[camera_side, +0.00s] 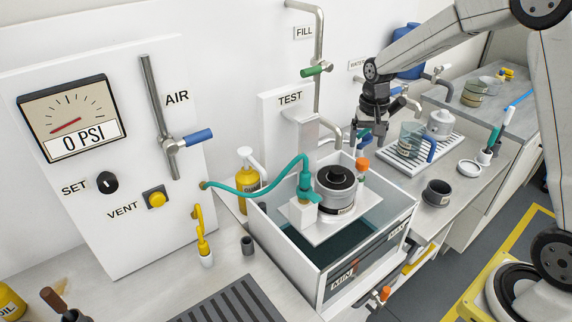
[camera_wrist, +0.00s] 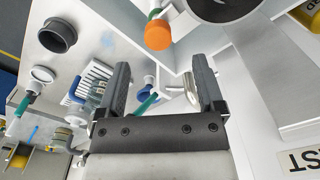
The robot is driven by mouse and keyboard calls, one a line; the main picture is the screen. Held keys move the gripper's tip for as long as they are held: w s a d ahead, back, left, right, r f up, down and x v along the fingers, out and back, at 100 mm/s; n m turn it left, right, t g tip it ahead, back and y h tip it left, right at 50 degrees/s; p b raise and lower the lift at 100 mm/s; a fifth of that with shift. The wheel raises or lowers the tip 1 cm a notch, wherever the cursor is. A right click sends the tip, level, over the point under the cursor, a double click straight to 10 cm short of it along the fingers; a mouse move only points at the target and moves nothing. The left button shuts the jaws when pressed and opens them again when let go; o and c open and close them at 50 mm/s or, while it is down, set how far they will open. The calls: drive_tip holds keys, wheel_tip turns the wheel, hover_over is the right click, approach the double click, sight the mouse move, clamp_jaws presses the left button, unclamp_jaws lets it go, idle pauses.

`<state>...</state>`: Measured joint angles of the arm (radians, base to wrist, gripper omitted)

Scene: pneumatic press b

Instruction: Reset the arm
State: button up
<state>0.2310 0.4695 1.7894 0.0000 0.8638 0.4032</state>
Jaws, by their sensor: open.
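My gripper (camera_side: 371,132) is in the air behind the water tank, left of the drying rack. In the wrist view my gripper (camera_wrist: 161,75) has its two dark fingers spread apart, with nothing held between them. A small metal tap (camera_wrist: 178,90) shows beyond the fingers. The black-topped pot (camera_side: 337,188) sits on a white platform over the tank (camera_side: 282,248), left of and below my gripper. The teal hose (camera_side: 262,190) is joined to the fitting beside the pot. The gauge (camera_side: 70,115) reads 0 PSI.
An orange-capped valve (camera_side: 362,164) stands near the gripper; it also shows in the wrist view (camera_wrist: 158,36). A dish rack (camera_side: 412,158) with a glass beaker and a grey pot (camera_side: 437,193) are to the right. The fill pipe (camera_side: 318,50) rises left of my arm.

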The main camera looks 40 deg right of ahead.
drive_tip(key=s+a+f+n+t, duration=0.2)
drive_tip(key=s+a+n, duration=0.5)
drive_tip(key=s, duration=0.9)
drive_tip(key=a, duration=0.3)
drive_tip(key=shift+a+f, duration=0.2)
